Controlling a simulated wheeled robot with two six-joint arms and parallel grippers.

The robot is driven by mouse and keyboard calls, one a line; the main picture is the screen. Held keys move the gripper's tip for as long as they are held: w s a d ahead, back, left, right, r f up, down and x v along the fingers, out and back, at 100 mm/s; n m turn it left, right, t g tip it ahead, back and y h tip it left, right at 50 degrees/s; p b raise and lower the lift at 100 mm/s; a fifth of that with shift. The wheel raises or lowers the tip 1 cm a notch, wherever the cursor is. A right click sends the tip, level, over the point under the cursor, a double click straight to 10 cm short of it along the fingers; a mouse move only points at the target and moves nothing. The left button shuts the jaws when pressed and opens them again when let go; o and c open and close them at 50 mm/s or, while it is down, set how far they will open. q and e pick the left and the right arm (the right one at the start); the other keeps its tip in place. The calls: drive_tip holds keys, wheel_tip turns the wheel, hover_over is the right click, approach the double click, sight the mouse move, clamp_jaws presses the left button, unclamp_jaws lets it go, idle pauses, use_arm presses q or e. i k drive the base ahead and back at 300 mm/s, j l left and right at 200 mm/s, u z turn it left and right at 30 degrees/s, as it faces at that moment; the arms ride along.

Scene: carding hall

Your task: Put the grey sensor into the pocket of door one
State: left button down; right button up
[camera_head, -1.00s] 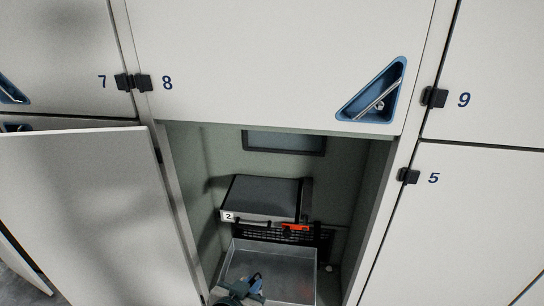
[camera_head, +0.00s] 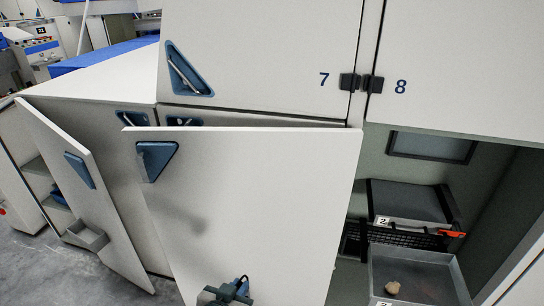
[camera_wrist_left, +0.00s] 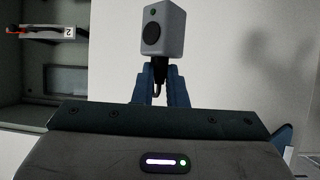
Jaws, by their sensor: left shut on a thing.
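The grey sensor (camera_wrist_left: 164,30) is a small box with a round dark lens and a green dot. In the left wrist view it stands upright between the blue fingertips, its dark stem and cable below. My left gripper (camera_wrist_left: 162,84) is shut on it. In the head view my left gripper (camera_head: 228,292) is at the bottom edge, in front of the large open white door; the sensor is hard to make out there. A narrower open door (camera_head: 85,190) at the far left carries a grey pocket (camera_head: 86,236) low on its inner face. No number is readable on it. My right gripper is not in view.
The large open door (camera_head: 255,205) stands between my gripper and the pocketed door. Right of it an open bay holds a metal tray (camera_head: 460,280) with a small tan lump (camera_head: 392,288), and a grey box marked 2 (camera_head: 410,200). Grey floor (camera_head: 60,275) shows at lower left.

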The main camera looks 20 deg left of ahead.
sight(90, 239)
drive_tip(key=j+u, duration=0.25)
drive_tip(key=j, duration=2.25)
